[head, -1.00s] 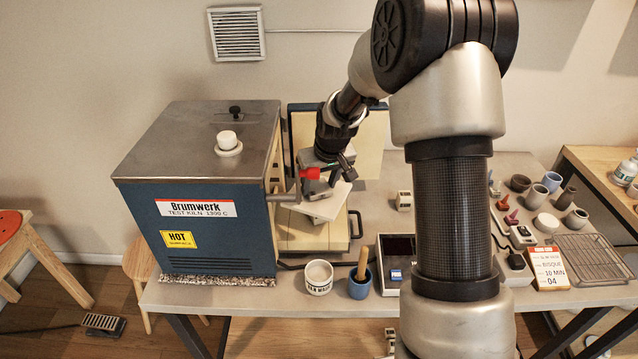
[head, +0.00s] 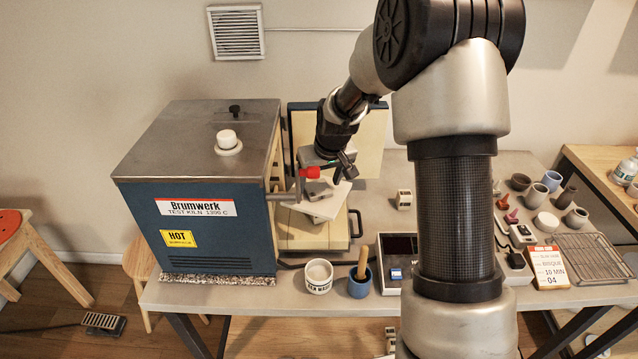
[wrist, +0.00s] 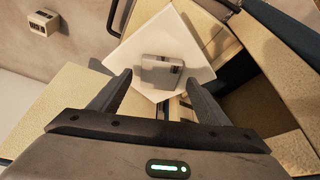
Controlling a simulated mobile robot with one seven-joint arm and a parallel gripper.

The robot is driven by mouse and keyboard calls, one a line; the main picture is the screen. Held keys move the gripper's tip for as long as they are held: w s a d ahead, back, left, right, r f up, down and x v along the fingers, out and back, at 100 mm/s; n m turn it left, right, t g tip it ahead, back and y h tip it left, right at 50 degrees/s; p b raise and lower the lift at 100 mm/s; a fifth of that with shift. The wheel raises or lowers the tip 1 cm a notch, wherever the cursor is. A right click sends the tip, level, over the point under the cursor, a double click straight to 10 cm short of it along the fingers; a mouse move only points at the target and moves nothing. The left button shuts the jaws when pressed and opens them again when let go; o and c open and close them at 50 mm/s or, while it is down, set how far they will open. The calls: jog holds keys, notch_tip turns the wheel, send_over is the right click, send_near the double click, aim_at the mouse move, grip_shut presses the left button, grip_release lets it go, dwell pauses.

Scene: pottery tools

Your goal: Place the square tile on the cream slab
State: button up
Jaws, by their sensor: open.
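The small grey square tile (wrist: 158,74) lies on the pale cream slab (wrist: 190,50) in the wrist view, near the slab's middle. In the head view the tile (head: 318,188) and slab (head: 328,208) show beside the kiln's open side, partly covered by my gripper. My gripper (wrist: 158,82) is open. Its two fingers stand apart to the left and right of the tile, with visible gaps, and nothing is held. The slab sits turned at an angle over the yellowish kiln parts; what bears it underneath is partly hidden.
The blue kiln (head: 200,225) stands close on the left, with a pale upright panel behind my gripper. A white labelled cup (head: 318,280) and a blue cup with a wooden handle (head: 360,284) stand at the table's front. Small pots (head: 540,195) stand far right.

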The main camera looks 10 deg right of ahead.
jog(key=v, duration=1.1)
jog(key=shift+b, duration=0.3)
jog(key=shift+d, duration=0.1)
